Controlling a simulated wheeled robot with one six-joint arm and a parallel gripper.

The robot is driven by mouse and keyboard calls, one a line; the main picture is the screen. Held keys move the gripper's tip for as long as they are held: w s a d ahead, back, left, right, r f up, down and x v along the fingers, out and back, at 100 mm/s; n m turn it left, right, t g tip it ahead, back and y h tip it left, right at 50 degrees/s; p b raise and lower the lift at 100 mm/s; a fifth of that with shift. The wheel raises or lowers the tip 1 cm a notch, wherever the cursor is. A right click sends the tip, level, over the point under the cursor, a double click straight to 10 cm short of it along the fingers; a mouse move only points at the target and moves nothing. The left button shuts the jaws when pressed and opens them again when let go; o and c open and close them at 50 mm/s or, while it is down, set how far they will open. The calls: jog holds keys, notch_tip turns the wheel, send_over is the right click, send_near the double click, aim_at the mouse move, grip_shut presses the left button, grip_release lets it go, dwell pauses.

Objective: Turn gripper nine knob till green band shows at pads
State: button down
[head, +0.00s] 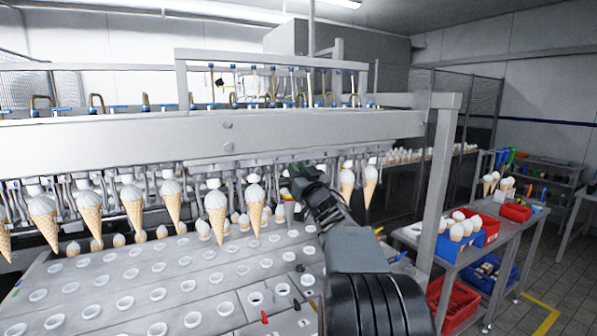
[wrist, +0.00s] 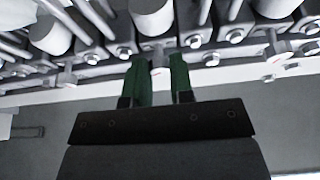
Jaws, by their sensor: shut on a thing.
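My gripper (head: 298,176) is at the row of cone grippers under the machine's long beam, with my arm reaching in from the lower right. In the wrist view my gripper (wrist: 160,68) has its two green fingers on either side of a small pale knob (wrist: 159,63) and is shut on it. The knob sits on the row of metal gripper blocks (wrist: 204,50). No number is readable, and I cannot make out a green band at the pads.
Ice cream cones (head: 215,207) hang on both sides of my gripper. Below is a metal plate (head: 215,262) with rows of white-rimmed holes. A frame post (head: 441,190) stands right of my arm, with a side table (head: 505,235) and bins beyond.

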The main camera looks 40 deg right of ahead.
jog(key=shift+d+n+y+b, duration=0.1)
jog(key=shift+n+y+b, duration=1.2)
jog(key=shift+n, duration=1.4)
jog(key=shift+y+p, duration=0.3)
jog(key=shift+p, duration=0.05)
jog(key=c, duration=1)
grip_release()
jog(key=b+v, duration=0.5)
jog(key=v, duration=0.9)
jog(key=shift+r, duration=0.1)
